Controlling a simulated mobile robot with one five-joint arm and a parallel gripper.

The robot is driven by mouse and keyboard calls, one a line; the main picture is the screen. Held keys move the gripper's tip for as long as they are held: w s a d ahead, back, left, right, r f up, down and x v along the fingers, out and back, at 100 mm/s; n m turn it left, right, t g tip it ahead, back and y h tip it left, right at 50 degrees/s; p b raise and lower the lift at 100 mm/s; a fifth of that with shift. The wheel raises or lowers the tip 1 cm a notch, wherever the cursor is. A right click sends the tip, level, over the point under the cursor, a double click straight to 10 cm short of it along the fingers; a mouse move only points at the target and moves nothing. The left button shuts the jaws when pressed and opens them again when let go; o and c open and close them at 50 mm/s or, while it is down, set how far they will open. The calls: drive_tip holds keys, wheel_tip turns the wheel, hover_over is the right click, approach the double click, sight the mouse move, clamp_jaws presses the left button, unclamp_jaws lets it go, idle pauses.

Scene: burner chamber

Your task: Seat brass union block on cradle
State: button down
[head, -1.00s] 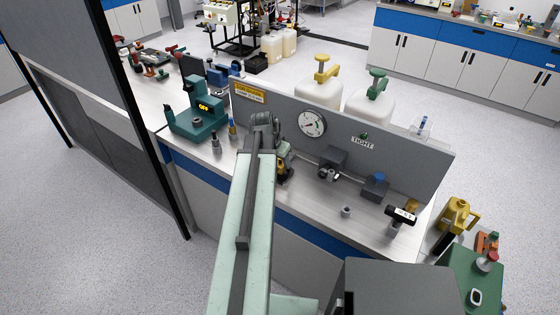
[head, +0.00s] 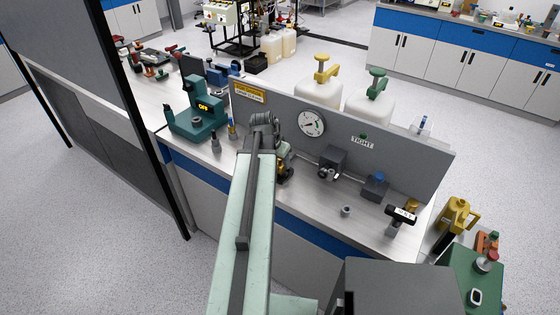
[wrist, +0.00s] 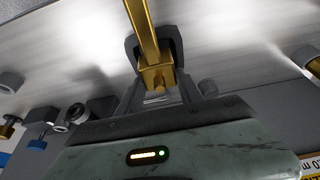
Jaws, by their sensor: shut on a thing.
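My gripper (wrist: 157,62) points at the bench top in the wrist view, with its dark fingers closed around a brass piece. This brass union block (wrist: 157,78) has a square lower part and a long bar running up out of the picture. In the head view my gripper (head: 284,165) is low over the bench front, partly hidden by my own arm. A little brass shows beside it there. I cannot make out the cradle for certain, or whether the brass touches anything below.
A grey box with round fittings (head: 332,162) and a blue-topped box (head: 376,187) stand to the right. A small grey cylinder (head: 346,211) and a black-handled valve (head: 401,215) are farther right. The upright grey panel (head: 400,165) with a gauge (head: 312,123) rises behind. A teal device (head: 196,112) stands left.

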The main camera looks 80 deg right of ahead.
drive_tip(key=shift+f+b, duration=1)
drive_tip(key=shift+f, duration=0.1)
drive_tip(key=c, duration=0.7)
unclamp_jaws()
drive_tip(key=shift+r, duration=0.1)
drive_tip(key=p+v, duration=0.7)
drive_tip(key=v, duration=0.1)
drive_tip(key=shift+p, duration=0.3)
drive_tip(key=shift+f, duration=0.2)
